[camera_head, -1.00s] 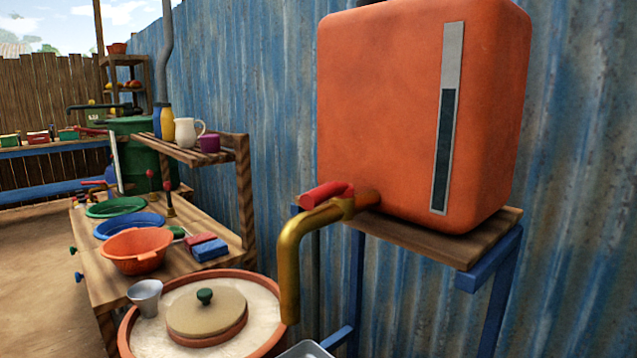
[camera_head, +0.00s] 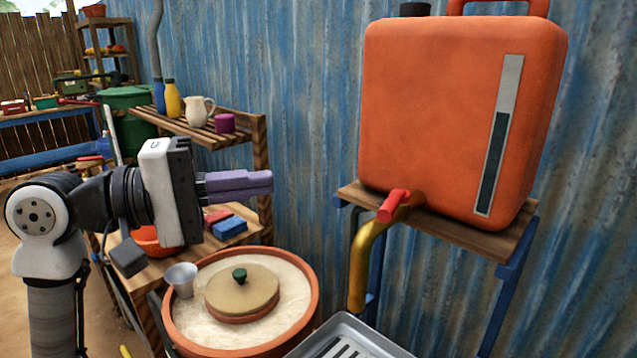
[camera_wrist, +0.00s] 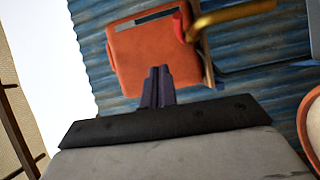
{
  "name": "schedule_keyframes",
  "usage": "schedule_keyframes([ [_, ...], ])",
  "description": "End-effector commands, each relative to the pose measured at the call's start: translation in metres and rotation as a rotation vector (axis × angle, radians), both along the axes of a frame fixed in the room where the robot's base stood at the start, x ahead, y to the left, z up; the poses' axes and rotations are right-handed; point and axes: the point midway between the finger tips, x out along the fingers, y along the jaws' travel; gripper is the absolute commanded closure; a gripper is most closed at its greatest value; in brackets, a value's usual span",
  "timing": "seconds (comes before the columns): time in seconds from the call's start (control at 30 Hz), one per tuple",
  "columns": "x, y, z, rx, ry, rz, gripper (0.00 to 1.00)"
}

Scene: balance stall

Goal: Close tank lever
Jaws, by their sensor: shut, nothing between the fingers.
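The orange tank (camera_head: 440,120) stands on a wooden shelf with blue legs at the right in the head view. Its red lever (camera_head: 394,205) sits on top of the brass spout (camera_head: 360,265), which curves downward. My gripper (camera_head: 272,181) is shut and empty, with purple fingers pointing right toward the tank. It is left of the lever, a little higher in the picture, and apart from it. In the wrist view the tank (camera_wrist: 135,55), the lever (camera_wrist: 179,27) and the spout (camera_wrist: 235,16) show beyond the fingertips (camera_wrist: 158,70).
A clay basin (camera_head: 312,300) with a lidded pot (camera_head: 242,292) and a metal cup (camera_head: 181,279) lies below my gripper. A metal tray (camera_head: 345,330) is under the spout. A wooden rack (camera_head: 255,135) with jugs stands behind my arm.

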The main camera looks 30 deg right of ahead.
Motion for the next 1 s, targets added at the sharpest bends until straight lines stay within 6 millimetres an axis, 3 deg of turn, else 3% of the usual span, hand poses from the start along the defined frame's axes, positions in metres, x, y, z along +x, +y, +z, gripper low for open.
schedule_keyframes([
  [0.13, 0.014, -0.014, -0.014, 0.101, -0.103, 0.015, 1.00],
  [0.3, 0.015, -0.026, -0.018, 0.119, -0.123, 0.015, 1.00],
  [0.77, 0.000, -0.115, -0.027, 0.115, -0.120, 0.012, 1.00],
  [1.0, -0.025, -0.132, -0.034, 0.114, -0.120, 0.016, 1.00],
])
